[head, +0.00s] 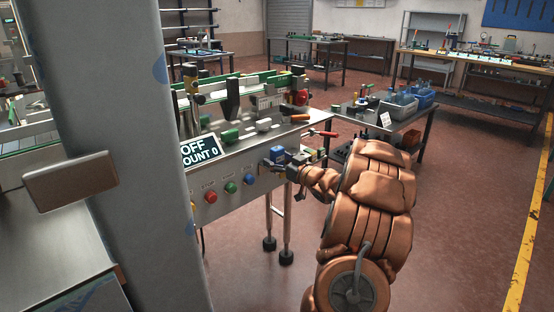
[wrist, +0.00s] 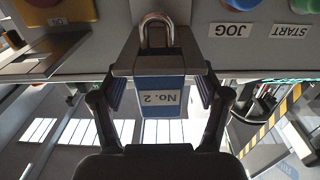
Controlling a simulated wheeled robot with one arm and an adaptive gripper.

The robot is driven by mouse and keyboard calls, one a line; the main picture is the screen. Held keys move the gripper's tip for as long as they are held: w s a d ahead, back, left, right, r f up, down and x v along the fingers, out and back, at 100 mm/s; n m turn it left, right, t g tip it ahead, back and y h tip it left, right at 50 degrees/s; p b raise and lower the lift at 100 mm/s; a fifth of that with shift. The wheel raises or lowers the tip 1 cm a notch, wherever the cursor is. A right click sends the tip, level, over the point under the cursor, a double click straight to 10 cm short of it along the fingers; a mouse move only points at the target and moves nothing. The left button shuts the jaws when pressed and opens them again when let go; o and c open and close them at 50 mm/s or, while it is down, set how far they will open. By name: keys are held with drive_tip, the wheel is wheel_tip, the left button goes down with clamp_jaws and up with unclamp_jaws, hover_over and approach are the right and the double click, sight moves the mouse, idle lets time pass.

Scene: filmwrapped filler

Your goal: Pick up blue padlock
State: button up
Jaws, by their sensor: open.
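The blue padlock (wrist: 162,82) is in the middle of the wrist view, with its metal shackle toward the top and an upside-down label "No. 2" on its face. My gripper (wrist: 160,95) is open, with one finger on each side of the padlock's body; whether the pads touch it I cannot tell. In the head view my gripper (head: 291,168) is at the right end of the machine's front panel, and a small blue block that looks like the padlock (head: 278,154) shows at its tip, partly hidden.
The machine's front panel (head: 225,205) carries red, green and blue buttons just left of my gripper. Labels "JOG" (wrist: 230,30) and "START" (wrist: 290,32) are close by in the wrist view. A low table (head: 395,125) with blue bins stands behind my arm. The floor to the right is clear.

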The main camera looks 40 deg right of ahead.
drive_tip(key=shift+w, duration=0.15)
drive_tip(key=shift+c, duration=0.4)
clamp_jaws()
drive_tip(key=shift+r, duration=0.15)
